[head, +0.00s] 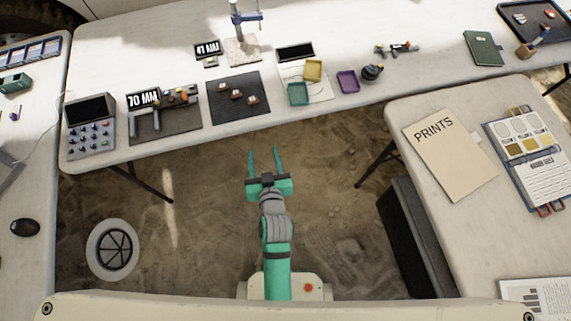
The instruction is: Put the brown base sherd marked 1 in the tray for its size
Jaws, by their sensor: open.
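Several small brown sherds with pale labels lie on a dark mat (217,108) on the far table: one at the upper left (223,86), one in the middle (236,94), one at the lower right (252,100). Their marks are too small to read, so I cannot tell which is marked 1. Right of the mat are a yellow tray (313,70), a teal tray (298,94) and a purple tray (348,81). My gripper (264,153) is open and empty, above the floor in front of the table, apart from the sherds.
Left of the mat stand a "70 MM" display (144,99), a caliper-like tool (157,118) and a button console (89,124). Behind are a "47 MM" display (208,49) and a stand (240,30). A dark round object (372,73) sits right of the purple tray. A side table (408,113) is at right.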

